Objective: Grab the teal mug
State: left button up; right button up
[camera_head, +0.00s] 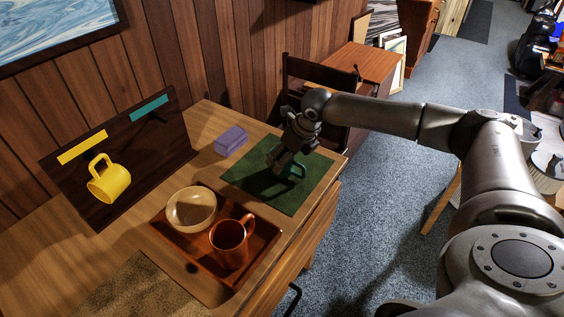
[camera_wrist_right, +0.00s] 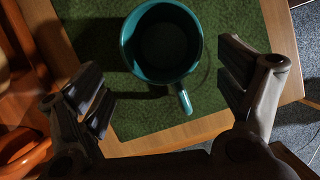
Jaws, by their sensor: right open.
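The teal mug (camera_wrist_right: 165,72) stands upright on the green mat (camera_head: 259,188), mouth up and empty as far as I see in the right wrist view. Its handle points down and slightly right there. In the head view my gripper hides most of it, and only a teal part (camera_head: 298,170) shows. My right gripper (camera_head: 284,165) is over the mat, right above the mug. In the wrist view the right gripper (camera_wrist_right: 165,82) is open, with its fingers on either side of the handle end, apart from the mug. My left gripper is out of view.
A purple box (camera_head: 231,141) sits left of the mat. A wooden tray (camera_head: 264,244) holds a cream bowl (camera_head: 190,209) and a red-brown mug (camera_head: 229,246). A yellow mug (camera_head: 109,185) is on the dark board (camera_head: 139,150) with yellow and teal strips. A chair stands behind the table.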

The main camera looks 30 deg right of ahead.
jog(key=shift+w+f, duration=0.15)
jog(key=shift+f, duration=0.1)
jog(key=x, duration=0.4)
jog(key=shift+w+d+f+p, duration=0.2)
jog(key=shift+f+p, duration=0.1)
jog(key=shift+p, duration=0.1)
jog(key=shift+w+f, duration=0.1)
jog(key=c, duration=0.4)
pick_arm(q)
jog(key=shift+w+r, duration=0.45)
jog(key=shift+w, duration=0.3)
pick_arm(e)
jog(key=c, duration=0.8)
jog(key=shift+c, duration=0.2)
